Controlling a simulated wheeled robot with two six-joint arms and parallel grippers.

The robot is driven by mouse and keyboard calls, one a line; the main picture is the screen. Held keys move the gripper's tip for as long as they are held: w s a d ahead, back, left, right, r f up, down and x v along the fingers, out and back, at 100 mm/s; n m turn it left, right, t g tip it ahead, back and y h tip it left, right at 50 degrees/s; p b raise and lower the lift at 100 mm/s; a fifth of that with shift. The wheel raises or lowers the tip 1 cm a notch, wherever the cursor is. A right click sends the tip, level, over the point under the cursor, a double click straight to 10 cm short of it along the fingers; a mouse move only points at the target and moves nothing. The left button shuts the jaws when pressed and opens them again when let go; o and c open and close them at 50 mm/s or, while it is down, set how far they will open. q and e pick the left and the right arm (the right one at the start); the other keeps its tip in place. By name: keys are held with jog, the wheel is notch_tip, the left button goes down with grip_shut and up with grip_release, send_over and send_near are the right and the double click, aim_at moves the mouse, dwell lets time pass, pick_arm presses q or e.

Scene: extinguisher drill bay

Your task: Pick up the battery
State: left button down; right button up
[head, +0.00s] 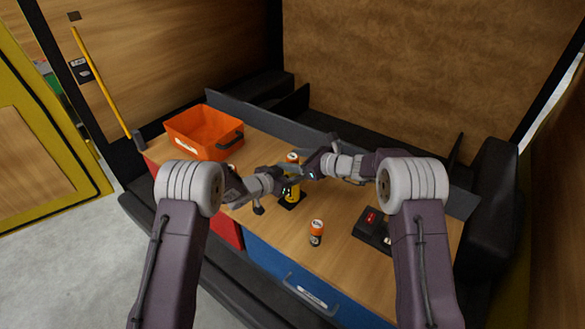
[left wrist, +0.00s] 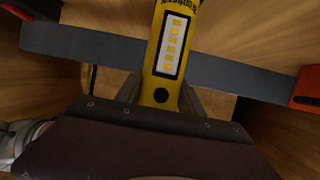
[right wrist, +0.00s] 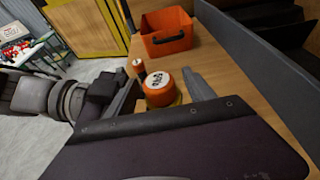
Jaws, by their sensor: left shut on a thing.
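A yellow lamp (head: 292,190) stands upright on a dark base on the bench. My left gripper (head: 284,184) is shut on its yellow body, whose light panel fills the left wrist view (left wrist: 172,48). An orange-topped battery (head: 293,158) sits at the lamp's top; its labelled end shows in the right wrist view (right wrist: 158,80). My right gripper (right wrist: 162,92) is open, its fingers on either side of that orange top, with small gaps. Another battery (head: 316,233), orange above and dark below, stands on the bench nearer me. One more (right wrist: 138,67) stands beyond the lamp.
An orange bin (head: 203,132) stands at the bench's back left. A black charger-like block (head: 371,222) with a red part lies at the right, partly behind my right arm. A low grey wall (head: 262,123) runs along the back. Bare wood lies around the nearer battery.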

grip_shut()
notch_tip(320, 180, up, 10)
jog(key=shift+r, duration=0.1)
pick_arm(q)
jog(key=c, duration=0.6)
grip_release()
jog(key=shift+c, duration=0.2)
